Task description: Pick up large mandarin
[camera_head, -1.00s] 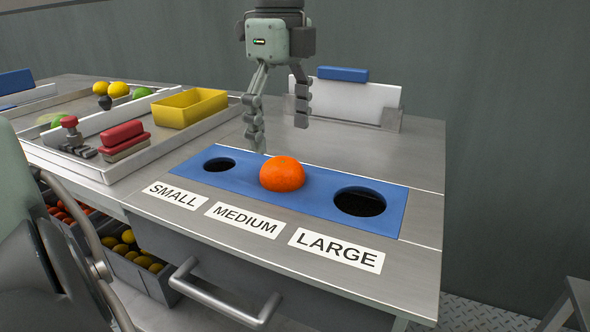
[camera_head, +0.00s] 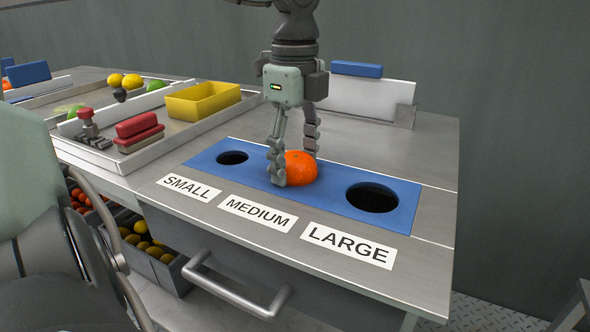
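The large mandarin (camera_head: 300,170) is orange and round. It sits at the middle position of the blue panel (camera_head: 342,175), between the two dark holes, behind the MEDIUM label (camera_head: 258,214). My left gripper (camera_head: 296,171) points down from above with its fingers on either side of the mandarin. One finger is at its front left and covers part of it. The other is at its back right, with the tip hidden behind the fruit. I cannot tell whether both fingers press on it.
The SMALL hole (camera_head: 233,158) and LARGE hole (camera_head: 373,197) are empty and dark. A yellow bin (camera_head: 202,102) and a red block (camera_head: 137,125) are at the left. A white upright plate (camera_head: 358,97) stands behind. A drawer with a handle (camera_head: 235,290) is below.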

